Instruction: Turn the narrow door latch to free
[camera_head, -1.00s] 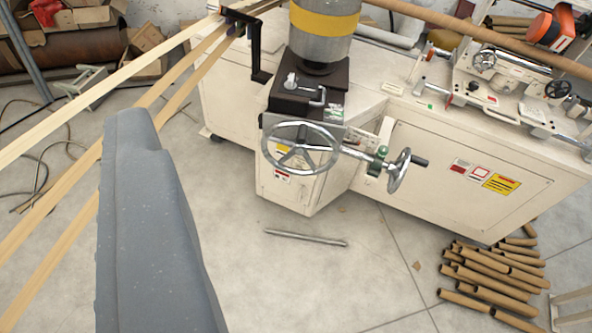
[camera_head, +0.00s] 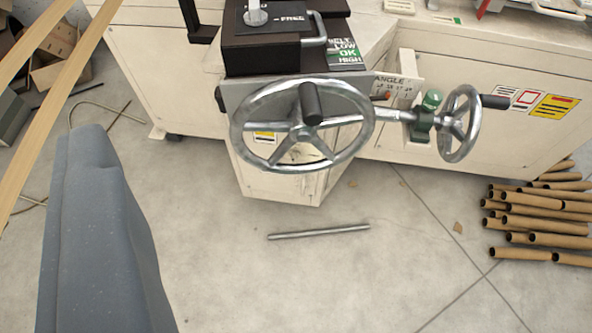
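A black box (camera_head: 268,55) on top of the machine carries a dark plate marked "FREE" (camera_head: 291,19) with a silver knob (camera_head: 256,14), cut off by the top edge. A silver bar handle (camera_head: 318,28) is at its right side. Below it, a narrow cream cabinet front (camera_head: 285,186) stands behind a large chrome handwheel (camera_head: 236,138). I cannot make out a latch on it; the wheel hides part of the front. A grey-blue part of my arm fills the lower left. My gripper's fingers do not show.
A smaller handwheel (camera_head: 460,125) sticks out to the right beside a green-topped part (camera_head: 432,101). A metal rod (camera_head: 318,232) lies on the floor. Several cardboard tubes (camera_head: 535,222) are piled at right. Wooden strips (camera_head: 40,100) cross the upper left.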

